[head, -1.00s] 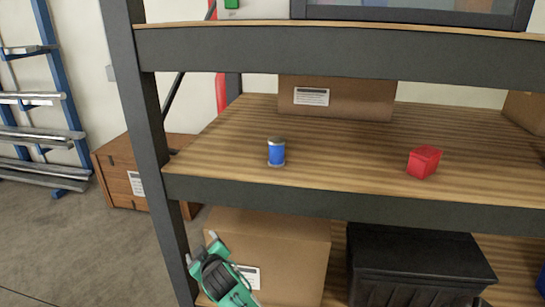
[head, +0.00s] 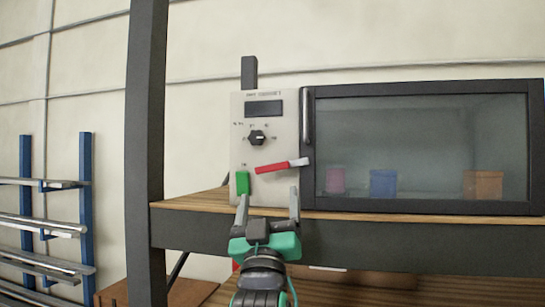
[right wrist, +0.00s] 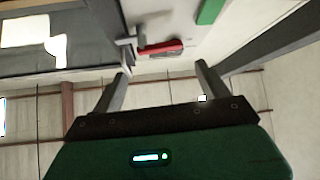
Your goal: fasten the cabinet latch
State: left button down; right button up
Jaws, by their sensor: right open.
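The cabinet (head: 306,205) stands on the upper shelf, with a pale control panel (head: 285,190) left of its dark-framed glass door (head: 430,92). The latch (head: 272,168) is a red-handled lever with a grey end at the right, by the door frame. It lies nearly level, its right end slightly higher. It also shows in the right wrist view (right wrist: 160,48), ahead of the fingers. My right gripper (head: 268,195) is open and empty, just below the latch, one finger to each side; contact cannot be told. My left gripper is out of view.
The panel also bears a black knob (head: 257,137), a dark display (head: 264,108) and a green block (head: 242,182) near the left finger. A vertical door handle (head: 308,122) is just right of the panel. A dark shelf post (head: 146,150) stands at the left.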

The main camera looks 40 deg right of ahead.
aim_at(271, 168)
jog(key=p+x, duration=0.6)
jog(key=x, duration=0.4)
jog(key=shift+w+d+r, duration=0.1)
jog(key=shift+d+r, duration=0.05)
jog(key=shift+r, duration=0.15)
jog(key=shift+w+d+r, duration=0.35)
jog(key=shift+w, duration=0.05)
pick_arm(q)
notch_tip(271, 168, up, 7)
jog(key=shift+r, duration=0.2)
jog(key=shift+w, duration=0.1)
